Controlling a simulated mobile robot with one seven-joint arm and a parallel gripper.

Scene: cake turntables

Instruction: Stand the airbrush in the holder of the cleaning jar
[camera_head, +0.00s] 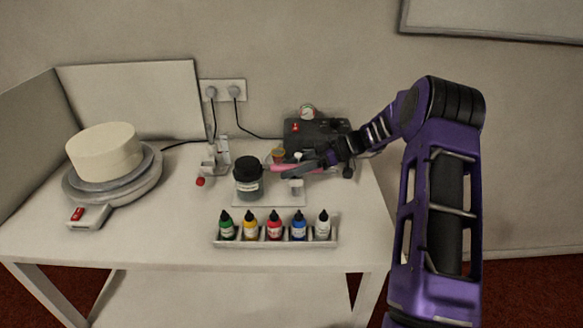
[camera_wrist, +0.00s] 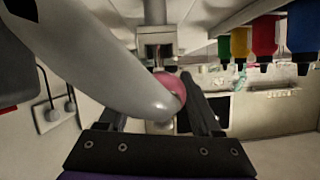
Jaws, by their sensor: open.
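A pink part (camera_head: 283,168), seemingly of the airbrush, shows just right of the jar's lid. My gripper (camera_head: 290,171) is open over the mat, overlapping this part in the picture. In the wrist view, a rounded pink end (camera_wrist: 172,90) shows near my open fingers (camera_wrist: 155,115). A large grey rounded body partly covers it. Whether the fingers touch the pink part cannot be told.
A rack (camera_head: 275,242) of several paint bottles stands in front. A cake (camera_head: 104,150) on a turntable (camera_head: 140,187) is at left, a grey stand (camera_head: 222,158) left of the jar. A black compressor (camera_head: 305,134) is behind my gripper. The table between turntable and rack is clear.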

